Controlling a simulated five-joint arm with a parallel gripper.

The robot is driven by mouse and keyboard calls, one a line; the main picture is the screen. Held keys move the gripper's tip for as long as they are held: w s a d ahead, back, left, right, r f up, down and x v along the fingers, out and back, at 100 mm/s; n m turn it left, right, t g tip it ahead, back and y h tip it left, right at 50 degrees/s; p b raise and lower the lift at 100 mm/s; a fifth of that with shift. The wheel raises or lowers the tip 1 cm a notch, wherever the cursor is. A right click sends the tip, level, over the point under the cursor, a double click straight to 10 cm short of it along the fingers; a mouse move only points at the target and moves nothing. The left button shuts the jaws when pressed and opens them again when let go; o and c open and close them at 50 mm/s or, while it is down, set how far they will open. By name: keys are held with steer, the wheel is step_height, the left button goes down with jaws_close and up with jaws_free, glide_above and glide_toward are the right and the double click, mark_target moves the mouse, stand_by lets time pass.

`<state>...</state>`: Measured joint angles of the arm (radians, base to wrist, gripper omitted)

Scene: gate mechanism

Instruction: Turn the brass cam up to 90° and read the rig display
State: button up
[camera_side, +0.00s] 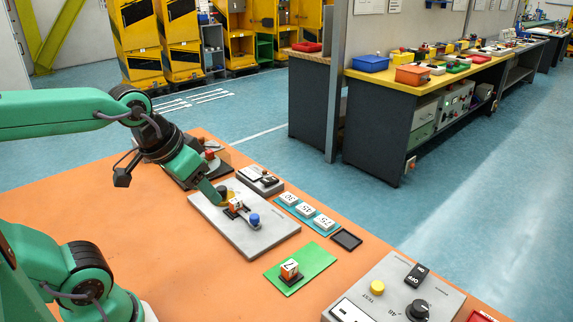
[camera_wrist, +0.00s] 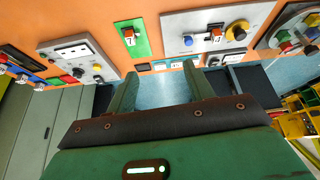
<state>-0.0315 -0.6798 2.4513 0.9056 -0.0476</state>
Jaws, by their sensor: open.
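The brass cam (camera_wrist: 237,31) is a round yellow piece at the right end of a grey plate (camera_wrist: 203,20) in the wrist view. In the side view part of the cam (camera_side: 229,191) shows beside my fingers, the rest hidden. An orange-and-white numbered block (camera_side: 236,204) and a blue knob (camera_side: 254,219) are on the same plate. My gripper (camera_wrist: 160,73) is open and empty; its fingers point toward the bench, and the cam is to their right, not between them. In the side view my gripper (camera_side: 217,196) overlaps the plate's left part. The cam's angle is unclear, and I read no display value.
A small grey box (camera_side: 261,180) with a dark panel stands behind the plate. White number cards (camera_side: 305,209) lie beside it. A green plate (camera_side: 300,268) bears a numbered block. A control box (camera_side: 390,290) with button and knob is at lower right. Orange tabletop at left is clear.

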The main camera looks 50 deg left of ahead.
steer(key=w+a+n+g, duration=0.1)
steer(key=w+a+n, duration=0.3)
steer(key=w, duration=0.2)
steer(key=n+g, duration=0.4)
steer(key=n, duration=0.7)
glide_above(221, 188)
steer(key=f, duration=1.3)
steer(key=shift+d+f, duration=0.15)
steer(key=shift+d, duration=0.2)
steer(key=shift+a+f, duration=0.35)
steer(key=shift+a, duration=0.05)
steer(key=shift+f, duration=0.1)
steer(key=shift+f, duration=3.85)
steer(key=shift+c, duration=0.4)
